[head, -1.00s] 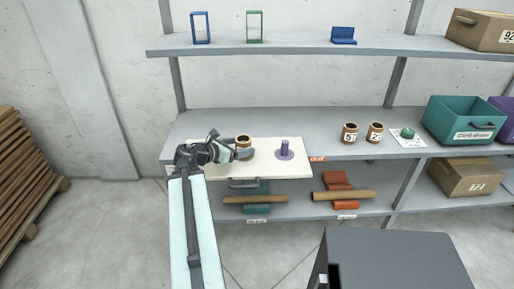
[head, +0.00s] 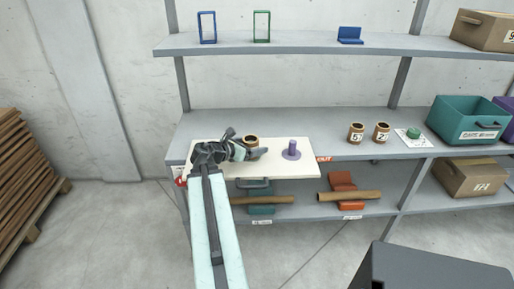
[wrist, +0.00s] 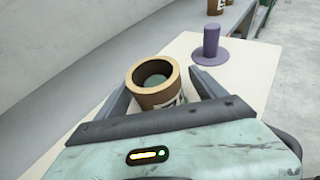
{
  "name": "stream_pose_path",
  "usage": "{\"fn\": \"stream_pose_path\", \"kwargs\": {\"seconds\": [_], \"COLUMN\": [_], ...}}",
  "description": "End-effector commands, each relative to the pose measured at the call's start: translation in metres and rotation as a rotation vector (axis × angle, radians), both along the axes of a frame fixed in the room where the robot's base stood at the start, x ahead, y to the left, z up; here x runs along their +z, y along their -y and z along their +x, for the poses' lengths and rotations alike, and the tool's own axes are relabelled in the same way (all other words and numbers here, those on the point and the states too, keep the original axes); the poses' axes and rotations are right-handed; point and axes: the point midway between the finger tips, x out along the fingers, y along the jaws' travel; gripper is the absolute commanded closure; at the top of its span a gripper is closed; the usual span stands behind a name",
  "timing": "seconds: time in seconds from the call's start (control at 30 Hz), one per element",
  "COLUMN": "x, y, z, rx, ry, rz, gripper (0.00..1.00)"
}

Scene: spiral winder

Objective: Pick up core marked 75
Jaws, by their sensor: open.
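A brown core (head: 251,141) stands upright on the white board at the left of the middle shelf. In the wrist view this core (wrist: 153,78) shows a tan rim, a dark hollow and part of a dark-on-white label, too covered to read. My gripper (head: 254,149) is open around it, at board height. In the wrist view one finger of my gripper (wrist: 160,82) lies on each side of the core, and its lower part is hidden by my gripper body. Whether the fingers touch it I cannot tell.
A purple peg on a round base (head: 291,150) stands on the white board (head: 300,170), right of the core. Two more cores (head: 356,133) (head: 381,132) with number labels stand further right, near a teal bin (head: 465,120). Rolls lie on the shelf below.

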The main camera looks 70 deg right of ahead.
Motion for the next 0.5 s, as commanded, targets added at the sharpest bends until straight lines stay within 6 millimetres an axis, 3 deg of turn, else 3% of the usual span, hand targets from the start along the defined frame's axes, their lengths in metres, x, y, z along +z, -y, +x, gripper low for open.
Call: {"fn": "stream_pose_path", "kwargs": {"seconds": [0.13, 0.4, 0.5], "x": [-0.010, -0.010, -0.010], "y": [0.017, 0.017, 0.017], "z": [0.004, 0.011, 0.011], "rx": [0.010, 0.022, 0.023], "ry": [-0.001, 0.000, 0.000], "rz": [0.000, 0.000, 0.000], "gripper": [0.20, 0.20, 0.48]}}
